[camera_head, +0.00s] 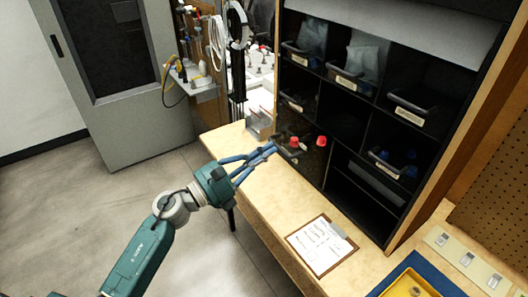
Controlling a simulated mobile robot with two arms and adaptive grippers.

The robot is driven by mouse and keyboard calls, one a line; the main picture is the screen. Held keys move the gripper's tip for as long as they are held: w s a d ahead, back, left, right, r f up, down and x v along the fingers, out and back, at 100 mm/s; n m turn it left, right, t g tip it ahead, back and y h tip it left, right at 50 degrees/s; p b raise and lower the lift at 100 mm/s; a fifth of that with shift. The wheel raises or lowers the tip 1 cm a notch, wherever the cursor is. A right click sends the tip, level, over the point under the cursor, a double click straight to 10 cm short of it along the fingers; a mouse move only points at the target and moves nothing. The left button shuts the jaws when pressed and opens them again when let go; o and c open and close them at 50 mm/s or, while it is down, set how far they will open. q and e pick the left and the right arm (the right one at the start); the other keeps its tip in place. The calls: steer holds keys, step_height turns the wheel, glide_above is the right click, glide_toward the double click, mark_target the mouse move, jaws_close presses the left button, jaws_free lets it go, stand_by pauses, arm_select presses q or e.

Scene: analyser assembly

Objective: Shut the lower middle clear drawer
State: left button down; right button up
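A drawer with a dark front (307,166) juts out of the black cabinet toward the table's front edge, with red-topped items in it. I cannot tell whether the tips touch the drawer. My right gripper is not in view.
Other drawers with labelled handles, such as the right one (409,109), sit in the cabinet (402,226). A clipboard (321,246) lies on the wooden table in front. A yellow tray (408,284) is at lower right. A small metal holder (259,122) stands behind the gripper.

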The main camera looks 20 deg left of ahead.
arm_select(q)
steer(key=f+b+x, duration=0.1)
steer(key=x, duration=0.4)
steer(key=f+b+x, duration=0.1)
steer(key=b+x, duration=0.1)
steer(key=x, duration=0.4)
steer(key=f+b+x, duration=0.1)
steer(key=b+x, duration=0.1)
steer(key=x, duration=0.4)
steer(key=shift+w+d, duration=0.1)
steer(key=shift+d, duration=0.2)
steer(key=shift+w+d+b, duration=0.25)
steer(key=shift+w+b, duration=0.1)
steer(key=shift+r, duration=0.15)
steer(key=shift+r, duration=0.1)
